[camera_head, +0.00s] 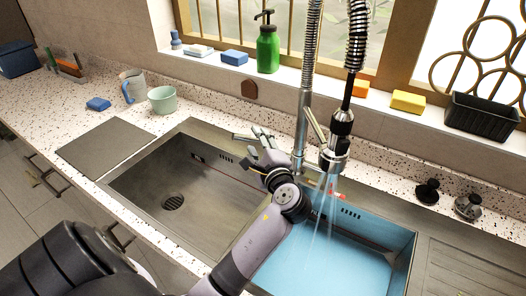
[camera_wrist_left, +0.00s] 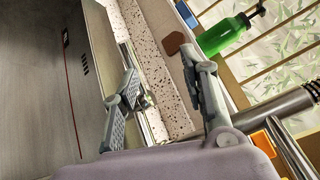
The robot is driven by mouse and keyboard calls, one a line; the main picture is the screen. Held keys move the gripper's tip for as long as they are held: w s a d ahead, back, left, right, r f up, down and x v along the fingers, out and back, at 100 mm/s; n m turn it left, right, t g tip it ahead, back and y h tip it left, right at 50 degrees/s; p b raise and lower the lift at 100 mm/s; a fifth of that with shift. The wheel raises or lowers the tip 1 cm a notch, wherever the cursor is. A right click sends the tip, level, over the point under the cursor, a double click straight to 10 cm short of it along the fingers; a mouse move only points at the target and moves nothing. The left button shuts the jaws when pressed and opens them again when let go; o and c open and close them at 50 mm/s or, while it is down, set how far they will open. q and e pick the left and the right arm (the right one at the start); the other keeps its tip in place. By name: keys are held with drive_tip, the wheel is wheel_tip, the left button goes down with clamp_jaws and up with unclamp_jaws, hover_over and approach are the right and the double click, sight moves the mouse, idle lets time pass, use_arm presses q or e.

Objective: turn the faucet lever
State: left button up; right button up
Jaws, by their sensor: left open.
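The faucet (camera_head: 302,110) stands behind the sink with a metal column and a dark spring hose. Water runs from its spray head (camera_head: 334,155) into the right basin. A thin brass-coloured lever (camera_head: 316,124) slants up beside the column. My left gripper (camera_head: 254,138) is open and empty, left of the column and apart from the lever. In the left wrist view the two spread fingers (camera_wrist_left: 160,82) have nothing between them, and a metal column (camera_wrist_left: 275,109) shows at right. I cannot make out the lever there. My right gripper is not in view.
The left basin (camera_head: 150,182) is empty; the right basin (camera_head: 400,262) looks blue. A green soap bottle (camera_head: 268,50), a yellow sponge (camera_head: 408,101) and a black basket (camera_head: 482,118) stand on the sill. A mug (camera_head: 133,86) and green cup (camera_head: 162,99) sit left on the counter.

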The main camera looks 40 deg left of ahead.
use_arm(q)
drive_tip(key=shift+p+v, duration=0.3)
drive_tip(key=shift+v, duration=1.8)
drive_tip(key=shift+w+f, duration=0.1)
drive_tip(key=shift+f, duration=0.05)
drive_tip(key=shift+c, duration=0.2)
